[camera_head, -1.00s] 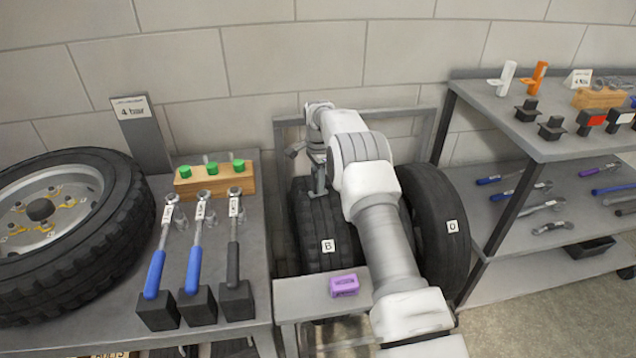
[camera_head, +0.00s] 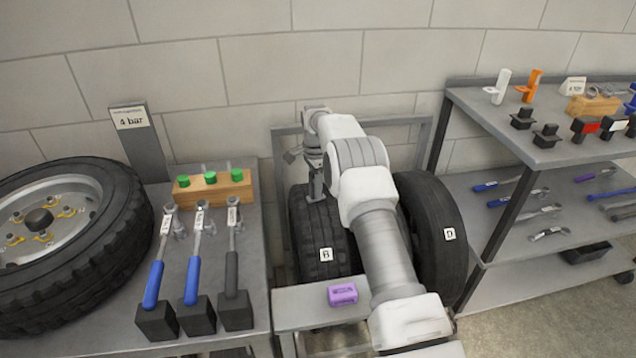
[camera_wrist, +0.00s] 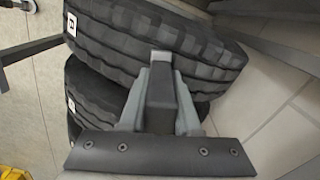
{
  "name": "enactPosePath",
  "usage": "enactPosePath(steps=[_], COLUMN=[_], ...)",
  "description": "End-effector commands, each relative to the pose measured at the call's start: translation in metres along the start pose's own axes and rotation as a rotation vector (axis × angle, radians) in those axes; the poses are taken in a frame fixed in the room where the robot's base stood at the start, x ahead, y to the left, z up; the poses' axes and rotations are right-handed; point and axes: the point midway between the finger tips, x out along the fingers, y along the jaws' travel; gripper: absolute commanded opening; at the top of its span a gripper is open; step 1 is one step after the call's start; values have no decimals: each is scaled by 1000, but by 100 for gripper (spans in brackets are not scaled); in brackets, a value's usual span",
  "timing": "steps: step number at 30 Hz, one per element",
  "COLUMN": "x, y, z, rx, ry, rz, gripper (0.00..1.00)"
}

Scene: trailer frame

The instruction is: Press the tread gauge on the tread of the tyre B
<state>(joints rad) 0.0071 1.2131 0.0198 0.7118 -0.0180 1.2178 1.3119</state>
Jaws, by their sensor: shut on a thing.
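Tyre B (camera_head: 322,235) stands in the rack with its tread facing up and its B label towards the front. My gripper (camera_head: 315,194) points down at the far upper part of that tread. In the wrist view my gripper (camera_wrist: 161,88) is shut on a dark block-like thing, seemingly the tread gauge (camera_wrist: 161,84). Ribbed tyre tread (camera_wrist: 155,38) lies just beyond the held thing. I cannot tell whether the gauge touches the tread, because the contact spot is hidden.
Tyre D (camera_head: 432,215) stands right of my arm. A purple block (camera_head: 342,293) sits on the ledge before tyre B. The left bench holds a big wheel (camera_head: 75,260) and several wrenches (camera_head: 193,260). A shelf unit (camera_head: 548,150) with tools stands at the right.

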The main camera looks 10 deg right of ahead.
Motion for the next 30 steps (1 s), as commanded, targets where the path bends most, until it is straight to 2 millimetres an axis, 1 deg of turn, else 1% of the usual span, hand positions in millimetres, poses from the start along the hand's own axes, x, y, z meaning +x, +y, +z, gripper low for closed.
enactPosePath(steps=[1,15,30], x=[-8,-45,-46], y=[0,0,0], z=[0,0,0], rx=[0,-1,0], ry=[1,1,1], rz=[-2,-1,-1], gripper=[0,0,0])
